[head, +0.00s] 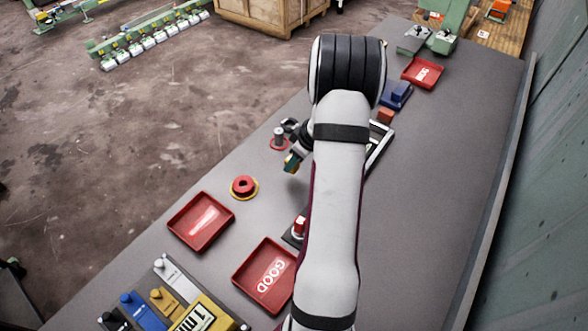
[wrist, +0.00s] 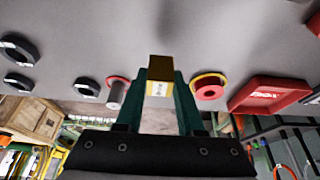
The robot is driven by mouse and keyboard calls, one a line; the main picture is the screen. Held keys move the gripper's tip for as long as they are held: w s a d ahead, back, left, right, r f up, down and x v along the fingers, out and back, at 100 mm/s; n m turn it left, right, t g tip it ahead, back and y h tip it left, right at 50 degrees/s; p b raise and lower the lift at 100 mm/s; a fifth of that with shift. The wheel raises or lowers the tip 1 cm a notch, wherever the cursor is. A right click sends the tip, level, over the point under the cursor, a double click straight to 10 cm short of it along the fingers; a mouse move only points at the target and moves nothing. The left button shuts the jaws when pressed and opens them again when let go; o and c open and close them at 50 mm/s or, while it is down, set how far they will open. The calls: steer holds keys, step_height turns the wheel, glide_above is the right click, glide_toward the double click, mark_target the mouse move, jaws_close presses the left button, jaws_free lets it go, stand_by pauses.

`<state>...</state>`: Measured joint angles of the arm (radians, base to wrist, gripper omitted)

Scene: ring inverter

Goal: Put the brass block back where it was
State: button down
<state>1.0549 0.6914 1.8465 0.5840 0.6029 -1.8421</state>
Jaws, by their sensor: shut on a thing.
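The brass block (wrist: 160,68) is between the two dark green fingers of my gripper (wrist: 160,88) in the wrist view, with a pale marking on its near face. In the head view my gripper (head: 291,163) is left of my arm, just below a grey post (head: 279,134) on a red base, and a small part of the brass block (head: 288,169) shows at its tip. The gripper is shut on the block and seems to hold it above the grey table (head: 420,200). My arm hides part of the table's middle.
A red ring on a yellow ring (head: 243,187) lies below left of the gripper. Red trays (head: 173,236) and (head: 238,279) stand nearer, beside a rack of coloured pieces (head: 172,272). An orange block (head: 385,116) and a blue fixture (head: 397,95) are beyond my arm. The right side is clear.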

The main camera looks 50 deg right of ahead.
mark_target(297, 166)
steer(key=shift+f, duration=1.9)
steer(key=shift+f, duration=0.1)
steer(key=c, duration=0.5)
jaws_free()
